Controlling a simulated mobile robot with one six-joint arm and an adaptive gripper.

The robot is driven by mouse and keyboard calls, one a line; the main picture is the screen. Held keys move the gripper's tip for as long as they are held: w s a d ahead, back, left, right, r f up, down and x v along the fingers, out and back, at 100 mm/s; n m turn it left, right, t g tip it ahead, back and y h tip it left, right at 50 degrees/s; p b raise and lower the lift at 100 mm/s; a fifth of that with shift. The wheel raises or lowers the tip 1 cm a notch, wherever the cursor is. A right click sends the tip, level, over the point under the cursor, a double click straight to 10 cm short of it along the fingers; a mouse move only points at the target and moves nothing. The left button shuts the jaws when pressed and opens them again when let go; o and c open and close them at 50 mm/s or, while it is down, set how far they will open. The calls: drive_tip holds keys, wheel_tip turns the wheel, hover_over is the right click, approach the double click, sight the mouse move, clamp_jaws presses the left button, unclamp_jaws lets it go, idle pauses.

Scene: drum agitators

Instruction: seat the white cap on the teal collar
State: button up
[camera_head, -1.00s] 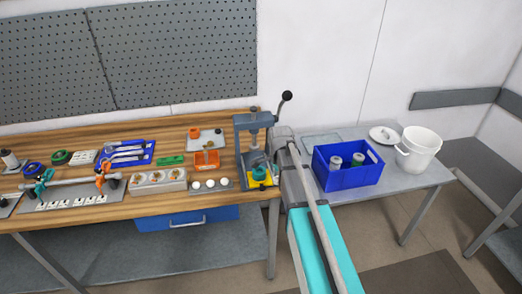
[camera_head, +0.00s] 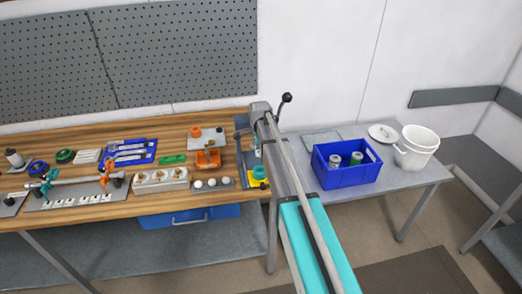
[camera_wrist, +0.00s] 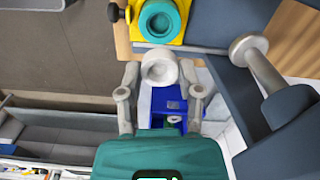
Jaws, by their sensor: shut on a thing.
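The white cap (camera_wrist: 160,68) is held between the fingertips of my gripper (camera_wrist: 160,74) in the wrist view. The gripper is shut on it. The teal collar (camera_wrist: 159,18) sits on a yellow base (camera_wrist: 186,27) at the top of the wrist view, with its round opening showing. The cap is apart from the collar, just below it in the picture; their height gap cannot be told. In the head view the collar (camera_head: 260,172) shows on the bench's right end, beside my arm.
A grey press (camera_wrist: 274,112) with a round-ended bar stands right of the cap in the wrist view; its black-knobbed lever (camera_head: 285,98) shows in the head view. White caps (camera_head: 211,182) lie on a tray left of the collar. A blue crate (camera_head: 347,170) stands on the side table.

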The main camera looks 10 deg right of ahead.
sight(260, 172)
drive_tip(key=shift+f, duration=0.15)
wheel_tip(260, 172, down, 7)
drive_tip(key=b, duration=0.7)
drive_tip(key=shift+f, duration=0.1)
drive_tip(key=shift+f+b, duration=0.75)
drive_tip(key=shift+b, duration=0.25)
idle(1.5)
drive_tip(key=o, duration=1)
drive_tip(key=shift+c, duration=0.2)
